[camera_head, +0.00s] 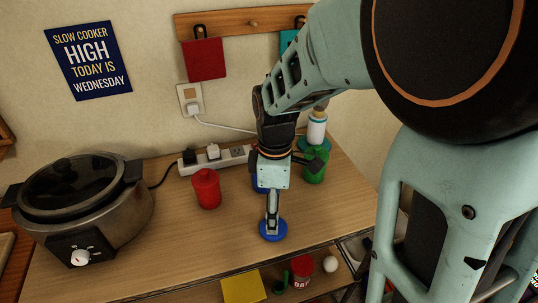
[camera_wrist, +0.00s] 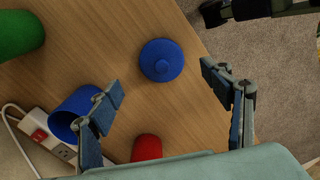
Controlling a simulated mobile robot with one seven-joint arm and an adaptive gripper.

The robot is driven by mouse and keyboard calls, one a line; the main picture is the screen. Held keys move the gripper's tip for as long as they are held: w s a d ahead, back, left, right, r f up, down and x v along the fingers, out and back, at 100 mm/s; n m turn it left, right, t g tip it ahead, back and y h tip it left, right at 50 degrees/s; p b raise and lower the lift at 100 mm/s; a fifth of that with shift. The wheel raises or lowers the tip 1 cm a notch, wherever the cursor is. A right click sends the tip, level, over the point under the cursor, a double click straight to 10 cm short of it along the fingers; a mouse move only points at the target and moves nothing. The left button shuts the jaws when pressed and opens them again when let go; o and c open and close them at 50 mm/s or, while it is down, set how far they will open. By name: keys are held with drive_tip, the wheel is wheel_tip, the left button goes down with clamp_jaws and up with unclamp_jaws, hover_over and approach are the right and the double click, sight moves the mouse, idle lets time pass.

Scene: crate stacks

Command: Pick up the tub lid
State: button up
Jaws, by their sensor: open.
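The tub lid, a round blue disc with a knob, lies on the wooden counter near its front edge in the head view (camera_head: 273,233). It also shows in the wrist view (camera_wrist: 161,62), knob facing me. My gripper (camera_head: 271,212) points down over the lid in the head view, partly covering it. In the wrist view my gripper (camera_wrist: 161,80) is open and empty, with the lid between and just beyond the fingertips. A blue tub (camera_wrist: 70,110) without a lid stands behind, partly hidden by the left finger; the gripper mostly hides it in the head view.
A red tub (camera_head: 206,190) stands to the left and a green tub (camera_head: 315,168) to the back right. A power strip (camera_head: 213,160) lies along the wall. A slow cooker (camera_head: 85,205) fills the left. A lower shelf holds a yellow item (camera_head: 243,288) and a red container (camera_head: 302,270).

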drive_tip(key=shift+s+f, duration=0.15)
drive_tip(key=shift+f, duration=2.8)
drive_tip(key=c, duration=0.9)
